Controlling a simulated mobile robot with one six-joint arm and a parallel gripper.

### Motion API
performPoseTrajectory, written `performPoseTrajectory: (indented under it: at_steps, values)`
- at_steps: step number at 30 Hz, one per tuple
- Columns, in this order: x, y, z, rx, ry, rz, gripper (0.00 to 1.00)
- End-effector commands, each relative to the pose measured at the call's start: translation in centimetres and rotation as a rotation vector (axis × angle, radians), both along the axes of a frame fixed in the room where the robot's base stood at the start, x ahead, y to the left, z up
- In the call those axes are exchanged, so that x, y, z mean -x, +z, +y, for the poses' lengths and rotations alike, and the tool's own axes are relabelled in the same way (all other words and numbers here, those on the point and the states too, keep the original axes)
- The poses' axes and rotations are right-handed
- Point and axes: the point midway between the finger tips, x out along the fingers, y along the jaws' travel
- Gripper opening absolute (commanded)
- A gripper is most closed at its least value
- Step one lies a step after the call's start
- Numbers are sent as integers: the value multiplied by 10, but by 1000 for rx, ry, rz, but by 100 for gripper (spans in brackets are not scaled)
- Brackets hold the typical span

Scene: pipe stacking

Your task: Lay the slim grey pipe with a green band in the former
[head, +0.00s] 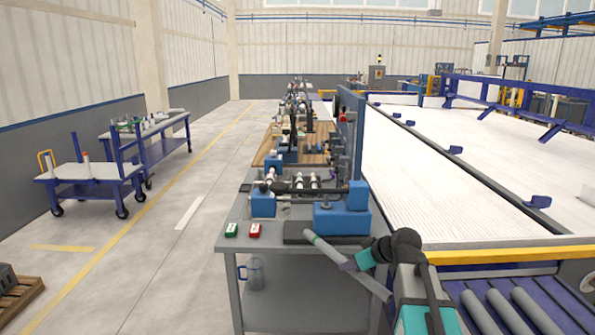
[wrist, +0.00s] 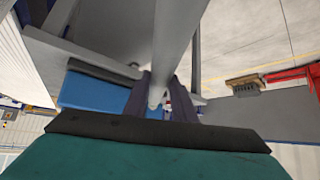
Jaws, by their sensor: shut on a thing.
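A slim grey pipe (head: 327,250) slants down to the right in the head view, beside the workbench's front right corner. My gripper (head: 358,262) is shut on it partway along its length, with pipe showing on both sides of the jaws. In the wrist view the pipe (wrist: 172,45) runs away from the camera between the two dark fingers (wrist: 160,92). No green band can be made out on the visible part of it. I cannot pick out the former with certainty in either view.
A grey workbench (head: 290,246) with blue fixtures (head: 341,220) and red and green boxes (head: 255,230) stands close by the pipe. At the lower right, several grey cylinders (head: 505,310) lie over a blue frame. A wide white slatted bed (head: 450,175) lies behind.

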Motion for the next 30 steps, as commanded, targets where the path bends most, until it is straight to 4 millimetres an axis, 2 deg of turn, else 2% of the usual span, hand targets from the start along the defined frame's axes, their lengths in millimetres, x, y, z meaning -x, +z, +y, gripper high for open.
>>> performPoseTrajectory:
  at_steps: [1, 3, 7, 19, 30]
  values:
    - [7, 2, 13, 1, -13, -1, 0]
    - [11, 4, 25, 1, -47, -2, 0]
    - [18, 7, 33, 1, -130, -2, 0]
    - [24, 17, 3, 1, -430, -2, 0]
    - [18, 23, -3, 1, -570, -1, 0]
